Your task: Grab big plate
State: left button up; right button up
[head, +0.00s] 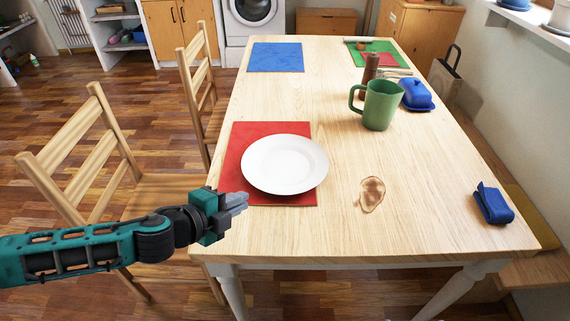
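A big white plate (284,164) lies flat on a red placemat (240,137) near the front left of the wooden table. My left gripper (238,201) is at the table's left edge, just left of the plate and near the placemat's lower left corner. A small gap separates its fingertips from the plate's rim. The fingers look close together, seen from the side, and I cannot tell whether they are open. Nothing shows between them. My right gripper is not in view.
The table (330,110) also holds a green mug (379,105), a brown pepper mill (370,69), a blue butter dish (417,94), a blue object (493,204) and a blue placemat (275,57). Wooden chairs (95,150) stand along the left side.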

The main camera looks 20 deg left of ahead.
aim_at(269, 189)
pick_arm(q)
jog(key=x, duration=1)
jog(key=shift+d, duration=0.2)
jog(key=shift+s, duration=0.1)
grip_shut()
dwell(1.0)
jog(key=shift+r, duration=0.1)
jog(key=shift+r, duration=0.1)
